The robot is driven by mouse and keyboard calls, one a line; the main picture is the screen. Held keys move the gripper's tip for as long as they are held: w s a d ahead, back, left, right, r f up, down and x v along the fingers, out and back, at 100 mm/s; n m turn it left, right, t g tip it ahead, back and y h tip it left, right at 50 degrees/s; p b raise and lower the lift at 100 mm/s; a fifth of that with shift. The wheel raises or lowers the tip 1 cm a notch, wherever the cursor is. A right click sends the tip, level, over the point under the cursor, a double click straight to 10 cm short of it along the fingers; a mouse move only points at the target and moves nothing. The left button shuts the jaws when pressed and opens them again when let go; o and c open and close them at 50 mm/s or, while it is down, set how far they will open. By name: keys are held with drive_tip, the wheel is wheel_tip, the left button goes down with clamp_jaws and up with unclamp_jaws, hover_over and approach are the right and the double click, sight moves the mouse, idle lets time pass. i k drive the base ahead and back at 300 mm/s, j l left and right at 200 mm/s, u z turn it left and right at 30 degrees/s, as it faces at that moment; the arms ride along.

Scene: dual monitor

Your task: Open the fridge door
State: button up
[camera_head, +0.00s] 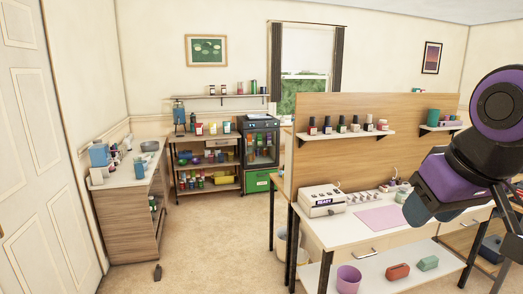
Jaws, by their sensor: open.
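No fridge can be clearly made out. My purple and black arm (446,179) reaches in from the right, in front of the workbench and far from the appliance.
A workbench (322,230) with a wooden back panel (350,165) stands at right. A green drawer unit (257,182) is below the appliance, with open shelves (220,187) to its left. A wooden counter (128,220) and white door (35,150) are at left.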

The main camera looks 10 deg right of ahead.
sight(277, 129)
drive_tip(key=i+j+u, duration=0.1)
drive_tip(key=i+u, duration=0.15)
drive_tip(key=i, duration=0.95)
drive_tip(key=i+l+u, duration=0.2)
drive_tip(key=i, duration=0.95)
drive_tip(key=i+z, duration=0.15)
drive_tip(key=i, duration=0.75)
drive_tip(key=i+j+z, duration=0.1)
drive_tip(key=i, duration=0.8)
drive_tip(key=i+z, duration=0.15)
drive_tip(key=i, duration=0.75)
drive_tip(key=i+j+z, duration=0.1)
drive_tip(key=i, duration=0.75)
drive_tip(key=i+l, duration=0.1)
drive_tip(key=i, duration=1.35)
drive_tip(key=i+j+u, duration=0.1)
drive_tip(key=i+j, duration=0.3)
